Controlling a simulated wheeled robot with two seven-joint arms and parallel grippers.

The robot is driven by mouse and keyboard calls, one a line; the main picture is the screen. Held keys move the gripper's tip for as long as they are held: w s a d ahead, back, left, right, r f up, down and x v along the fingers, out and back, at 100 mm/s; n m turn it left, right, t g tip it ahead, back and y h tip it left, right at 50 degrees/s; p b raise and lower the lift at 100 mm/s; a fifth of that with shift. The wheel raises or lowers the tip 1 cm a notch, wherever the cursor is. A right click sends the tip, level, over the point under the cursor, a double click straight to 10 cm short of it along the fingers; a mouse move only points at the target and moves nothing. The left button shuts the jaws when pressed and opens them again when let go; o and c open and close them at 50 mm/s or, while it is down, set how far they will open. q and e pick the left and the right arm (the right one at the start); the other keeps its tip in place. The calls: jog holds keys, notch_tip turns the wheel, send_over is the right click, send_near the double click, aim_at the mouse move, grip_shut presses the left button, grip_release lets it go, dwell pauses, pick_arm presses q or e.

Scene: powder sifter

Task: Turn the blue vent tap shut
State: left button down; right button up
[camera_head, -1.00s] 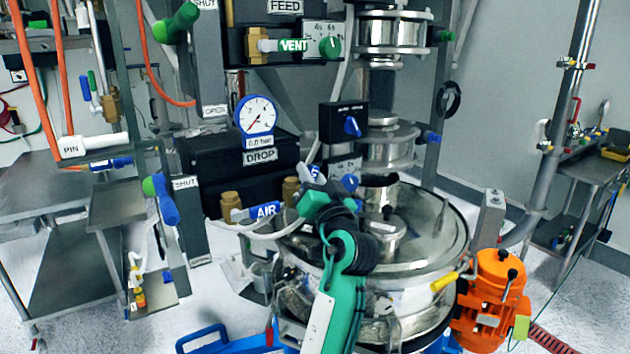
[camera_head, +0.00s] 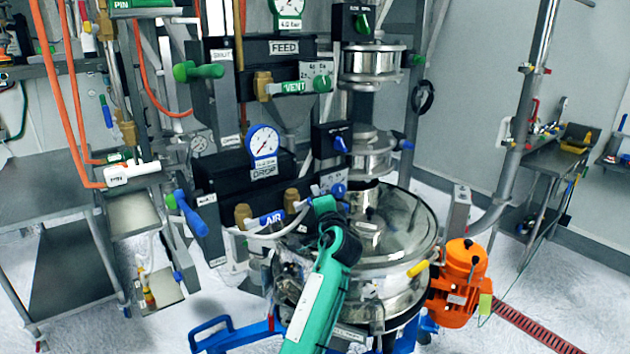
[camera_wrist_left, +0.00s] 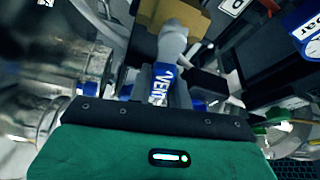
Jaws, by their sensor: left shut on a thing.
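The blue vent tap's lever, with a white VENT label (camera_wrist_left: 163,80), shows in the left wrist view, running up to a grey stem and a brass valve body (camera_wrist_left: 187,14). My left gripper (camera_wrist_left: 160,101) is shut on this lever; the dark jaw edge hides its near end. In the head view my left gripper (camera_head: 326,207) is among the valves in front of the lower black DROP box (camera_head: 235,180), and it hides the vent tap there. The blue AIR tap (camera_head: 272,218) is just left of it. My right gripper is not in view.
The steel sifter drum (camera_head: 405,228) is close on the right of my gripper, with an orange motor (camera_head: 460,283) beside it. A green VENT tap (camera_head: 293,87) and a blue-rimmed gauge (camera_head: 263,143) are above. A blue handle (camera_head: 212,330) sticks out low at left.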

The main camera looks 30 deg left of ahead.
pick_arm(q)
jog(key=shift+f+m+g+h+p, duration=0.2)
jog(key=shift+m+g+h+p, duration=0.1)
jog(key=shift+m+p, duration=0.7)
jog(key=shift+f+m+p, duration=0.3)
jog(key=shift+f+p, duration=0.1)
jog(key=shift+p, duration=0.2)
jog(key=c, duration=1.3)
grip_release()
jog(key=shift+w, duration=0.1)
jog(key=shift+d+f, duration=0.1)
